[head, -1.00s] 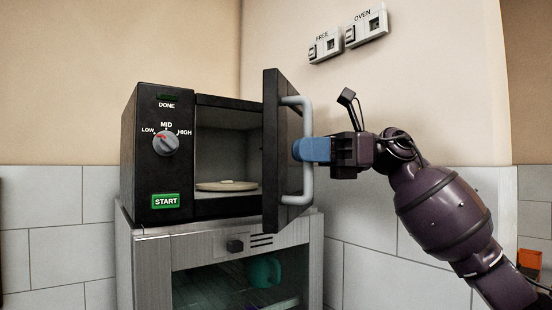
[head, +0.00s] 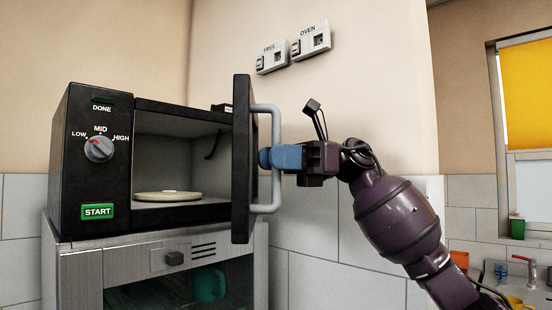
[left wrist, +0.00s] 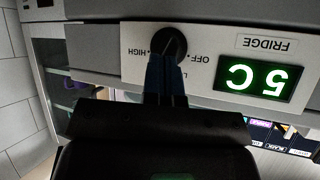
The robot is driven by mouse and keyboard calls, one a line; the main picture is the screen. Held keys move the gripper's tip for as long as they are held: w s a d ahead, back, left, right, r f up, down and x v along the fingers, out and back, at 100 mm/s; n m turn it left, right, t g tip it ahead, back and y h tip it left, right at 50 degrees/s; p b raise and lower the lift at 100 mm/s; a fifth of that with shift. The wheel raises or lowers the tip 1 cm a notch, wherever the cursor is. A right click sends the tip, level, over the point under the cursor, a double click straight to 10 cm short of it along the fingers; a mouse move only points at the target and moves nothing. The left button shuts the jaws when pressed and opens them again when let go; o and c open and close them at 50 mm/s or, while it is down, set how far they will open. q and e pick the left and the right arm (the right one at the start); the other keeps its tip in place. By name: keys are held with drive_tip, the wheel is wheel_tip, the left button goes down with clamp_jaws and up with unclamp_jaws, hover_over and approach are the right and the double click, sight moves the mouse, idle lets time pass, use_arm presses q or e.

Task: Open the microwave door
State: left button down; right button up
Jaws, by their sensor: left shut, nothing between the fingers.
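The black microwave (head: 100,165) stands on a grey cabinet in the head view. Its door (head: 241,160) stands open, seen nearly edge-on, with the cavity and a pale round plate (head: 167,196) showing. A grey loop handle (head: 276,190) is on the door's outer side. My right gripper (head: 268,158) has its blue fingers at the middle of the handle, overlapping the bar. I cannot tell whether they are closed on it. My left gripper (left wrist: 165,82) shows only in the left wrist view. It is shut and empty, its fingertips near a black knob (left wrist: 167,43) on the fridge panel.
The grey cabinet (head: 75,280) under the microwave has a glass front with a teal mug (head: 208,285) inside. Wall switches (head: 310,42) are above. A counter with a tap (head: 525,268) is at the right. The left wrist view also shows a green fridge display (left wrist: 260,77).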

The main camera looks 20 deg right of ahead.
drive_tip(key=shift+o, duration=0.4)
drive_tip(key=shift+r, duration=0.1)
drive_tip(key=shift+r, duration=0.3)
wheel_tip(320, 180, up, 19)
drive_tip(key=p, duration=0.1)
drive_tip(key=shift+p, duration=0.35)
drive_tip(key=shift+c, duration=0.2)
